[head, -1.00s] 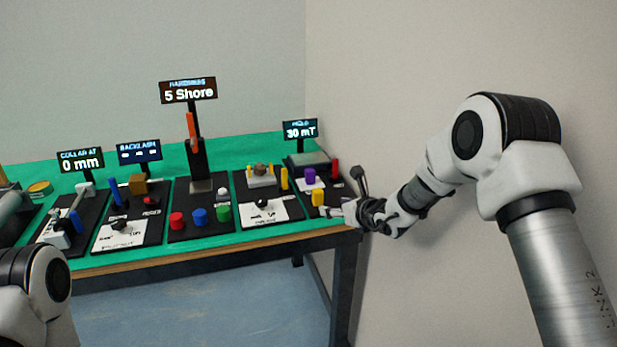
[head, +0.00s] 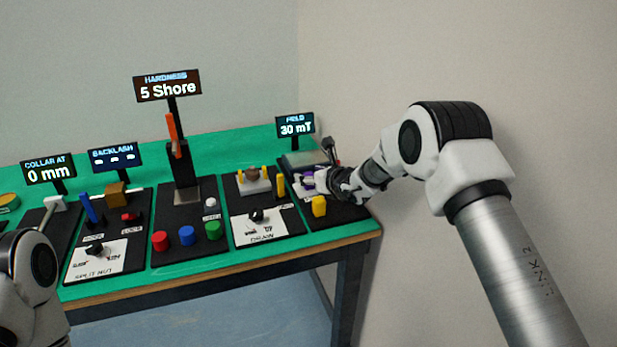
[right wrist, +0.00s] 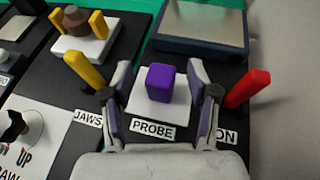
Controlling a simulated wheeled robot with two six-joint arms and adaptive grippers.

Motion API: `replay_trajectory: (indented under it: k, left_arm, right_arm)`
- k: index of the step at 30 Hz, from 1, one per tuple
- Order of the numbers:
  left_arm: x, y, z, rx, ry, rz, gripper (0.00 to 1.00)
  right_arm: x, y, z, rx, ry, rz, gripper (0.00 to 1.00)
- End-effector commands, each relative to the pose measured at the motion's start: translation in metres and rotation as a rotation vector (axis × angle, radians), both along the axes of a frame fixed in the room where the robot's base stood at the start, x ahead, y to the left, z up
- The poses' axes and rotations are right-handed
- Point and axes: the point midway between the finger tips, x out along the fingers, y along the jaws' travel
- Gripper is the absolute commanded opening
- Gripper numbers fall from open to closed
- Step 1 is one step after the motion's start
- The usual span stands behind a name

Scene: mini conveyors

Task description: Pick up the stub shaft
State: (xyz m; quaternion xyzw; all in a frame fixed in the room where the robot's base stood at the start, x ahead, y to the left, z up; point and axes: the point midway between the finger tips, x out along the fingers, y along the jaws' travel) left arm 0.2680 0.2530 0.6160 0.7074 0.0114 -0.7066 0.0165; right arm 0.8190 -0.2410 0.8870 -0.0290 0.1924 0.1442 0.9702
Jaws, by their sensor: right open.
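My right gripper (head: 312,181) is at the right end of the bench, over the panel with the purple block. In the right wrist view the open gripper (right wrist: 160,72) has one finger on each side of the purple block (right wrist: 160,83), which stands on a white base labelled PROBE. Gaps show between the block and both fingers. A round brown piece (right wrist: 75,18) sits on a white block (right wrist: 92,42) between yellow posts. No piece is labelled as a stub shaft, so I cannot tell which one it is. My left gripper is out of view.
A red lever (right wrist: 247,89) stands close to the right finger and a yellow lever (right wrist: 84,70) to the left one. A grey plate (right wrist: 200,25) lies behind. The wall is close on the right.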

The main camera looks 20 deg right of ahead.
Motion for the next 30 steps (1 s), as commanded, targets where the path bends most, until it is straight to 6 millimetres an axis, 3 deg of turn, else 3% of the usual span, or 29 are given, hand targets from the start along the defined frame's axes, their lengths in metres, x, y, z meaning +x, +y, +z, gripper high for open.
replay_trajectory:
  k: [3, 9, 14, 25, 30]
  left_arm:
    - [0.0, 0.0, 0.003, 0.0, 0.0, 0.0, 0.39]
    - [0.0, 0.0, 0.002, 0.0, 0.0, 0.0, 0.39]
    - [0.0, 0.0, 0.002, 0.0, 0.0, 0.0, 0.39]
    - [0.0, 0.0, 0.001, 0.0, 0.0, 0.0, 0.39]
    - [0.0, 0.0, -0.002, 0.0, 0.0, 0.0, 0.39]
  right_arm:
    - [0.01, 0.003, -0.004, 0.0, -0.001, 0.0, 0.59]
    - [0.01, 0.003, -0.005, 0.0, -0.001, 0.0, 0.56]
    - [0.01, 0.003, -0.005, 0.0, 0.0, -0.001, 0.0]
    - [0.01, 0.003, -0.004, 0.0, 0.0, -0.001, 0.0]
    - [0.01, 0.003, 0.006, 0.001, 0.0, -0.001, 0.0]
